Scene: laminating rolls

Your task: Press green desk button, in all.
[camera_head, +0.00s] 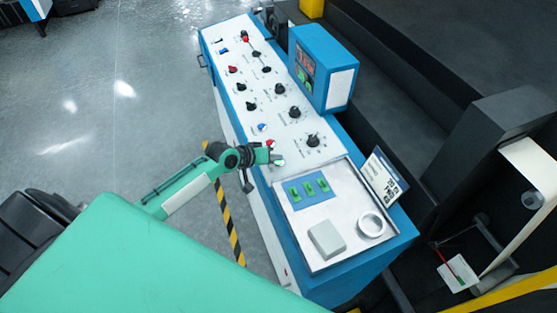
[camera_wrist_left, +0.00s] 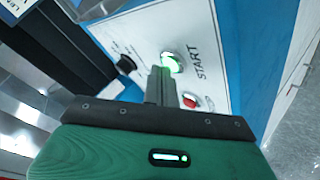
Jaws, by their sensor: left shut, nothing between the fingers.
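The green button (camera_wrist_left: 172,62), round and lit, sits on the white console panel beside the printed word START in the left wrist view. In the head view a small green spot of it (camera_head: 281,162) shows at the tip of my left gripper (camera_head: 274,157). My left gripper, also in the left wrist view (camera_wrist_left: 160,72), is shut and empty, its fingertips overlapping the lower edge of the button. I cannot tell whether they touch it. A red button (camera_wrist_left: 190,100) lies right beside the fingers. My right gripper is not in view.
The blue-and-white console (camera_head: 250,100) carries several black knobs. A display box (camera_head: 322,70) stands at its back edge. A tray (camera_head: 300,235) at the near end holds green switches (camera_head: 308,188), a grey box (camera_head: 327,240) and a white ring (camera_head: 372,225). Open floor lies left.

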